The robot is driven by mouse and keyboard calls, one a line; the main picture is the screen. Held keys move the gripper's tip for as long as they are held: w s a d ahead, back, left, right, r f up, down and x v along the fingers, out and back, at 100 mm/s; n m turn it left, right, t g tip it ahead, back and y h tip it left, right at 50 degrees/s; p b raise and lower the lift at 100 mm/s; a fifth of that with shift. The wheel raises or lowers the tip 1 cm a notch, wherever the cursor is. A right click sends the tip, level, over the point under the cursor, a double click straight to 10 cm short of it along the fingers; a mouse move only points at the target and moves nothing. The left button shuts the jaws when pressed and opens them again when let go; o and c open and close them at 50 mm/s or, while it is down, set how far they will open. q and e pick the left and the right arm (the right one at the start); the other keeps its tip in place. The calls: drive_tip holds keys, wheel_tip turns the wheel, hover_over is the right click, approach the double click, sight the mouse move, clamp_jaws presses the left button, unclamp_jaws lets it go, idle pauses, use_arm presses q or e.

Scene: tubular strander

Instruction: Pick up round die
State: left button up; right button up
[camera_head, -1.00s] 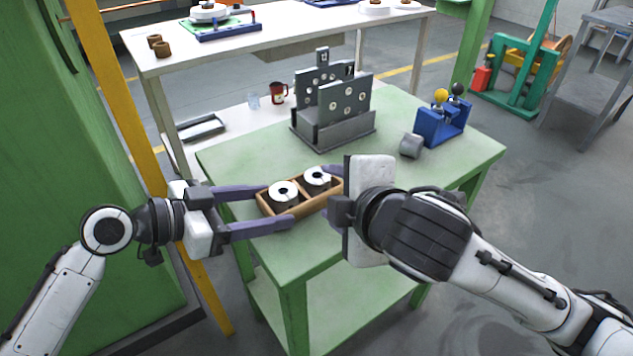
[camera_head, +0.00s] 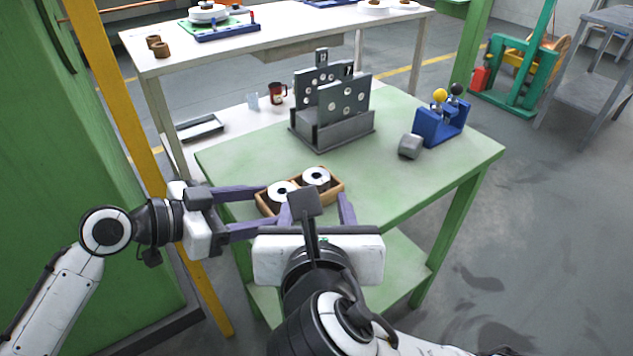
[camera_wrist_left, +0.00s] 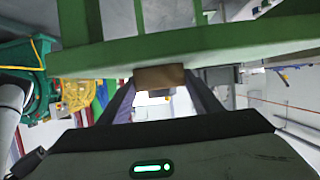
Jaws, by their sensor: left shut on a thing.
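Two round dies, pale rings with dark centres, sit in a small wooden box (camera_head: 334,196): the left die (camera_head: 281,192) and the right die (camera_head: 316,179). The box is at the green table's near left edge. My left gripper (camera_head: 263,204) is shut on the box's left end, one finger along each long side; in the left wrist view the brown box end (camera_wrist_left: 159,77) shows between its fingers. My right gripper (camera_head: 316,208) is at the box's near side, fingers spread apart, with no die seen between them. A dark block on its wrist partly hides the box front.
A grey plate stand (camera_head: 332,115) is at the back of the green table (camera_head: 400,182). A grey block (camera_head: 410,146) and a blue holder (camera_head: 440,125) with yellow and black knobs stand at the right. The table's right front is clear.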

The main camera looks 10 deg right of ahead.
sight(317, 185)
drive_tip(key=x, duration=0.7)
drive_tip(key=shift+w+f, duration=0.15)
use_arm(q)
drive_tip(key=shift+s, duration=0.15)
use_arm(e)
drive_tip(key=x, duration=0.4)
drive_tip(key=shift+d+f, duration=0.15)
drive_tip(key=shift+f, duration=0.2)
use_arm(q)
drive_tip(key=shift+r, duration=0.1)
use_arm(e)
drive_tip(key=shift+f, duration=0.1)
drive_tip(key=c, duration=1.1)
drive_tip(key=shift+r, duration=0.35)
clamp_jaws()
wheel_tip(317, 185, up, 10)
drive_tip(key=shift+w, duration=0.15)
drive_tip(key=shift+r, duration=0.1)
use_arm(q)
drive_tip(key=o, duration=1.2)
